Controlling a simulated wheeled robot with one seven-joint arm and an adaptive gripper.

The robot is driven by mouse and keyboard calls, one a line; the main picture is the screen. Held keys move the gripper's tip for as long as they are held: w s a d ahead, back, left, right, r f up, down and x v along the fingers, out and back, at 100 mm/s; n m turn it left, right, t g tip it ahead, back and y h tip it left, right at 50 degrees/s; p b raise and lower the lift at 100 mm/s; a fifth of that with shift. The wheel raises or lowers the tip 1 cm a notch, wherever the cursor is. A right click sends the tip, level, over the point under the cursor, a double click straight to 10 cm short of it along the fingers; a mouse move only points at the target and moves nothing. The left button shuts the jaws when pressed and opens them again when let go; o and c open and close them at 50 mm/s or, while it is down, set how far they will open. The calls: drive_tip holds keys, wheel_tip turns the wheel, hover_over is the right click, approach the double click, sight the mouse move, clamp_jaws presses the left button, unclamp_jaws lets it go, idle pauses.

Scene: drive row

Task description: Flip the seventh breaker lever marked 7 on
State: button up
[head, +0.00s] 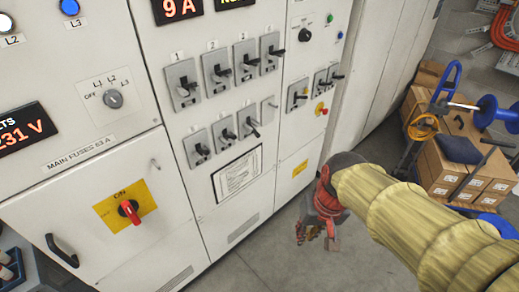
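The breaker panel holds two rows of dark levers on grey plates. The upper row is marked 1, 2 and on, left to right; the lower row's marks are too small to read. The third lever of the lower row (250,126), seventh by counting, sticks out from its plate and points down to the right. My gripper (318,236), red and dark, hangs low over the floor to the right of the cabinet, well apart from the levers. Its fingers are small and partly blurred together, so its opening is unclear.
A red rotary handle (130,211) on a yellow plate sits on the left door. A grab handle (62,251) sticks out lower left. Cardboard boxes (452,165) and a blue-wheeled trolley stand at right. Open floor lies in front of the cabinets.

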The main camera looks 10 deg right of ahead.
drive_tip(key=w+a+f+m+y, duration=0.1)
drive_tip(key=f, duration=0.1)
drive_tip(key=w+a+f+m+g+y+b, duration=0.1)
drive_tip(key=f, duration=0.2)
drive_tip(key=w+a+f+m+g+y, duration=0.1)
drive_tip(key=f, duration=0.2)
drive_tip(key=shift+a+b, duration=0.15)
drive_tip(key=shift+b, duration=0.25)
clamp_jaws()
drive_tip(key=w+a+f+m+t+y+b, duration=0.2)
drive_tip(key=w+a+f+m+t+y, duration=0.15)
drive_tip(key=w+f+m, duration=0.55)
drive_tip(key=w+a+f+m+t+y+b, duration=0.25)
drive_tip(key=w+f+m+y, duration=0.3)
drive_tip(key=w, duration=0.75)
drive_tip(key=w+d+r+m+t+h, duration=0.1)
drive_tip(key=w+d+r+m+t, duration=0.2)
drive_tip(key=w+d+m+t, duration=0.2)
drive_tip(key=w+d+r+m+t+h, duration=0.2)
drive_tip(key=w+d+r+m+t, duration=0.2)
drive_tip(key=w, duration=0.6)
drive_tip(key=d+m+t, duration=0.1)
drive_tip(key=d+t, duration=0.1)
drive_tip(key=d, duration=0.1)
